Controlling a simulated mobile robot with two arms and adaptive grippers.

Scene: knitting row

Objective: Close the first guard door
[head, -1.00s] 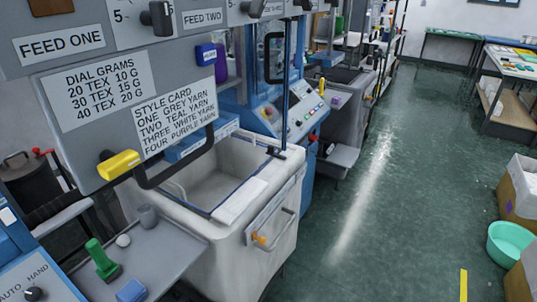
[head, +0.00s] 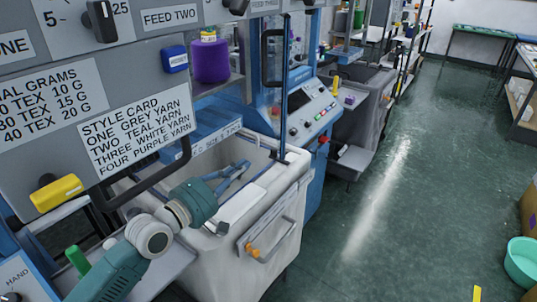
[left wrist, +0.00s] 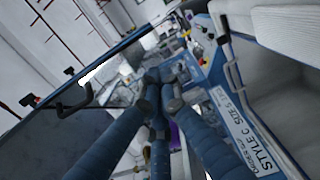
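A clear guard door with a thin blue edge (head: 285,100) stands open, out over the white tub. A black handle (head: 272,57) shows at its upper part. In the left wrist view a black handle (left wrist: 74,97) on a blue-edged clear panel lies left of the fingers. I cannot tell if it is the same handle. My left gripper (head: 246,166) is over the tub, below the handle and apart from it. Its fingers, also in the left wrist view (left wrist: 162,95), converge and hold nothing visible. Their opening is unclear. My right gripper is not in view.
The white tub (head: 265,205) stands below the gripper. A grey sign panel (head: 75,145) with a yellow knob (head: 56,192) and black bar handle (head: 150,190) hangs at left. A control console (head: 305,110) stands behind.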

